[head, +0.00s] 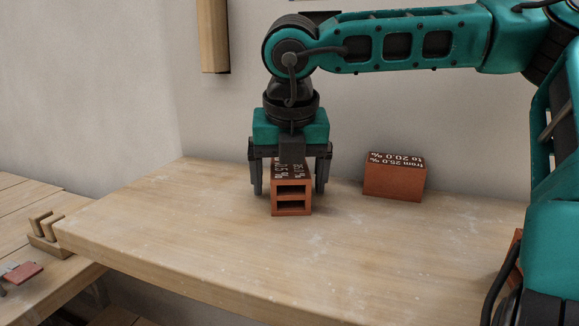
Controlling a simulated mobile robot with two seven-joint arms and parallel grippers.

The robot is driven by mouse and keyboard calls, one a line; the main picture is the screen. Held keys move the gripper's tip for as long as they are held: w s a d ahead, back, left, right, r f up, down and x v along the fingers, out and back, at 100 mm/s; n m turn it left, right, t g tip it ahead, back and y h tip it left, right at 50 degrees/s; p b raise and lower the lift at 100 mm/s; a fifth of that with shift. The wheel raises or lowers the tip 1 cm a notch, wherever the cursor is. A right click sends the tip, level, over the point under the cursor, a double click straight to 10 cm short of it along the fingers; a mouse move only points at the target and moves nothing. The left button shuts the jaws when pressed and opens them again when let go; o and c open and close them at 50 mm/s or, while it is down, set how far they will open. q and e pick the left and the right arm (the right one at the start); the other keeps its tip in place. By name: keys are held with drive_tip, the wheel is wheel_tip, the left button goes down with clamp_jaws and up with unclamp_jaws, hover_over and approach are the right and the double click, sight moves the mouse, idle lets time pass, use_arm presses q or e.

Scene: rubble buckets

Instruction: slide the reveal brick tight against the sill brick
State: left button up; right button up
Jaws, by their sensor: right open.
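My right gripper (289,180) points down over an orange-brown hollow brick (291,197) on the wooden bench. Its fingers are open, one on each side of this brick, with a small gap visible at the left finger. The brick's dark top carries white lettering, partly hidden by the gripper. A second orange brick (394,182) stands apart to the right, near the wall, its dark top lettered "from 25.0 % to 20.0 %". I cannot tell which brick is the reveal brick and which the sill brick. My left gripper is out of view.
The bench (190,245) is clear at the front and left. A grey wall stands close behind it. Another orange piece (515,258) is mostly hidden behind my right arm. A lower surface at left holds a slotted wooden block (45,232) and a red-ended tool (22,272).

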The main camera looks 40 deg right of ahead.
drive_tip(key=shift+c, duration=0.8)
drive_tip(key=c, duration=1.1)
drive_tip(key=shift+n+y, duration=0.3)
drive_tip(key=shift+n, duration=0.7)
drive_tip(key=shift+c, duration=0.2)
drive_tip(key=n+y, duration=0.1)
drive_tip(key=n, duration=0.2)
drive_tip(key=shift+a+r+n+t, duration=0.1)
drive_tip(key=shift+n+t, duration=0.2)
drive_tip(key=shift+t, duration=0.1)
drive_tip(key=n+y+p, duration=0.1)
drive_tip(key=n, duration=0.3)
drive_tip(key=shift+a+p, duration=0.1)
drive_tip(key=shift+p, duration=0.3)
drive_tip(key=shift+a+n+y+p, duration=0.1)
drive_tip(key=shift+n+y+p, duration=0.65)
drive_tip(key=shift+n, duration=1.15)
